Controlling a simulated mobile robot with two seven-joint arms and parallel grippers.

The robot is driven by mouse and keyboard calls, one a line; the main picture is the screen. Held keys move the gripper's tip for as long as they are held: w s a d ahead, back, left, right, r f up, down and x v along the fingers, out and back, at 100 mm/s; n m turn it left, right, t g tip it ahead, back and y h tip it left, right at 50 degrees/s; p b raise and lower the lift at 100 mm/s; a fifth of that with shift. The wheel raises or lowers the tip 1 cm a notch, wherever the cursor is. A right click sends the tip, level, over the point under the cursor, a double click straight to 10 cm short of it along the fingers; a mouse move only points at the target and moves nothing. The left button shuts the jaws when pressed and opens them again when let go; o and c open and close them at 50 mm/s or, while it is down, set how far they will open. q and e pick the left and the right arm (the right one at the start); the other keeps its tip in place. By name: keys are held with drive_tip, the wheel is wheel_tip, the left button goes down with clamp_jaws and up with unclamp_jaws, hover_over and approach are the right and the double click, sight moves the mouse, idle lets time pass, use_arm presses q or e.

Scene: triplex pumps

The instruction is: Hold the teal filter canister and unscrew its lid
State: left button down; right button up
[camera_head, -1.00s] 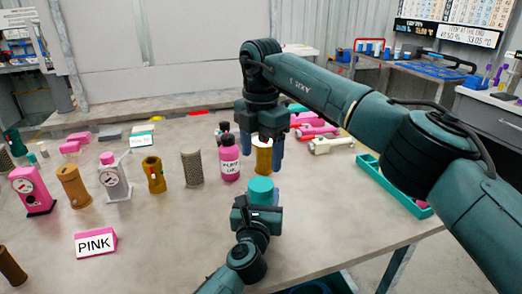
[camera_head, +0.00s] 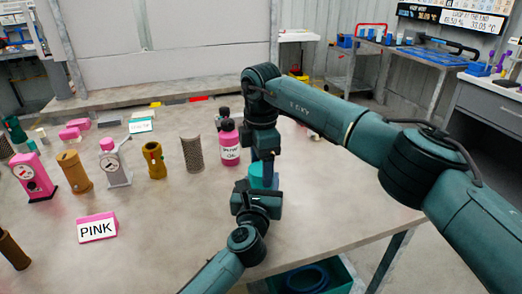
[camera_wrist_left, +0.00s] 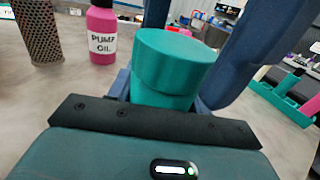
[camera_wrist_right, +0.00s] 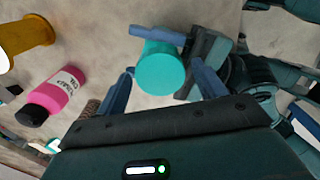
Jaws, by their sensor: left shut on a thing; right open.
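The teal filter canister (camera_wrist_left: 165,98) stands upright in my left gripper, with its wider teal lid (camera_wrist_left: 172,58) on top. My left gripper (camera_head: 258,192) is shut around the canister body below the lid. My right gripper (camera_head: 265,168) points down over the canister and is open. In the right wrist view the round lid top (camera_wrist_right: 160,68) lies between its two spread blue fingers, with visible gaps. In the head view the right gripper partly hides the lid (camera_head: 256,175).
A pink pump oil bottle (camera_head: 229,146) stands behind the canister, near a grey mesh cylinder (camera_head: 192,154). Pink, brown and grey parts stand at the left around a PINK sign (camera_head: 97,228). The table front between sign and left arm is clear.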

drive_tip(key=shift+f, duration=0.3)
drive_tip(key=shift+c, duration=0.5)
